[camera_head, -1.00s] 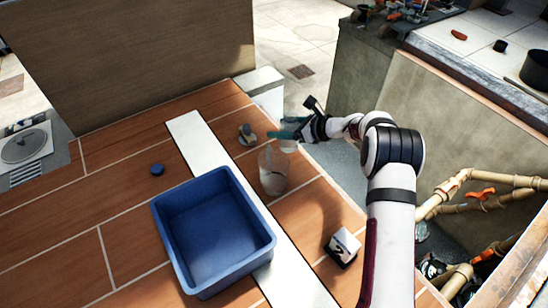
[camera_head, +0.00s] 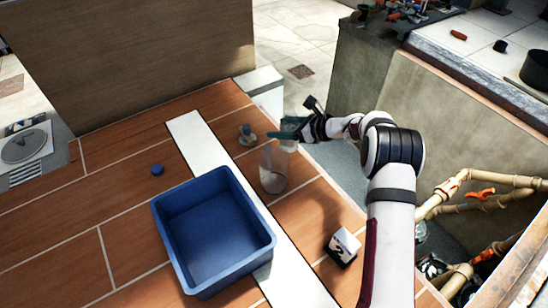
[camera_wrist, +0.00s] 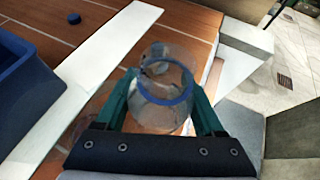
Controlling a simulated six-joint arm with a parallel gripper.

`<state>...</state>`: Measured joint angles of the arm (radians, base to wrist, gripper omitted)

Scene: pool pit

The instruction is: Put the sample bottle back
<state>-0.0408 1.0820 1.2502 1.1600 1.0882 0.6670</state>
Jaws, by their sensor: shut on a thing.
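My gripper (camera_head: 284,137) is at the far right part of the tiled top. In the wrist view its two green fingers (camera_wrist: 163,103) are shut on the sample bottle, a clear vessel with a blue ring (camera_wrist: 166,108). In the head view clear glass (camera_head: 272,172) shows just below and left of the fingers. The glass outlines overlap, so I cannot tell whether a second vessel stands there or whether the bottle touches the surface. A small blue cap (camera_head: 157,170) lies on the tiles to the left, also seen in the wrist view (camera_wrist: 74,18).
A blue open bin (camera_head: 211,240) stands empty at the front, near a white strip (camera_head: 185,130). A white block marked 2 (camera_head: 343,247) sits at the front right. The tiles around the cap are clear.

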